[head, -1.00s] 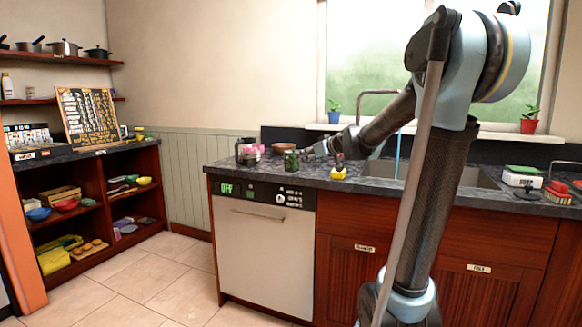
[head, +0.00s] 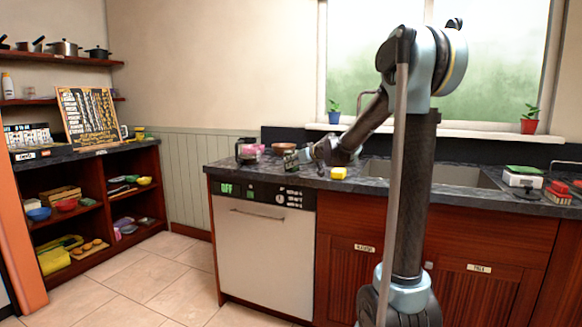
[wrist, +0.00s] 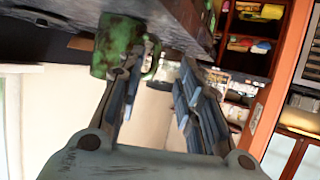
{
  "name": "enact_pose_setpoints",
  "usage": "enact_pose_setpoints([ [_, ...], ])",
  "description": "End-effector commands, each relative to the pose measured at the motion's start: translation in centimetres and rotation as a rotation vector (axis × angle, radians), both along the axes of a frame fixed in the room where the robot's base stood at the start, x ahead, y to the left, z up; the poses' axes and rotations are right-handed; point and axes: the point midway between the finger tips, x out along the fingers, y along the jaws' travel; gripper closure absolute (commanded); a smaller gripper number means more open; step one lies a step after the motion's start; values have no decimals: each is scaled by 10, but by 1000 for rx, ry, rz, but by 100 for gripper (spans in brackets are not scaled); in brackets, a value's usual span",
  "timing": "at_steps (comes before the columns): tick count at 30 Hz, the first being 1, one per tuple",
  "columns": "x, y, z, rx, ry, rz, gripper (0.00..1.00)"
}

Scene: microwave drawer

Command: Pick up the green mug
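The green mug (wrist: 118,45) is mottled dark and light green and shows at the upper left of the wrist view, against the dark counter edge. In the head view the mug (head: 291,161) is small and dark on the counter above the dishwasher. My gripper (wrist: 160,85) is open, its two fingers spread apart. The left finger overlaps the mug's lower right side, and part of the handle shows just right of that fingertip. I cannot tell whether they touch. In the head view my gripper (head: 306,157) is just right of the mug.
The sink (head: 455,175) is further right. The dishwasher (head: 262,245) is below the counter.

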Motion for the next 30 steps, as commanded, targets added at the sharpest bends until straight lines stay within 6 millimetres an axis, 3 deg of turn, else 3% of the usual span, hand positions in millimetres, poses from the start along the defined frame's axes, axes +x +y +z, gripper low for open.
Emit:
enact_pose_setpoints([
  [15, 38, 22, -20, 0, 0, 1, 67],
  [25, 41, 24, -21, 0, 0, 0, 67],
  [29, 41, 24, -21, 0, 0, 0, 97],
  [30, 40, 24, -21, 0, 0, 0, 100],
])
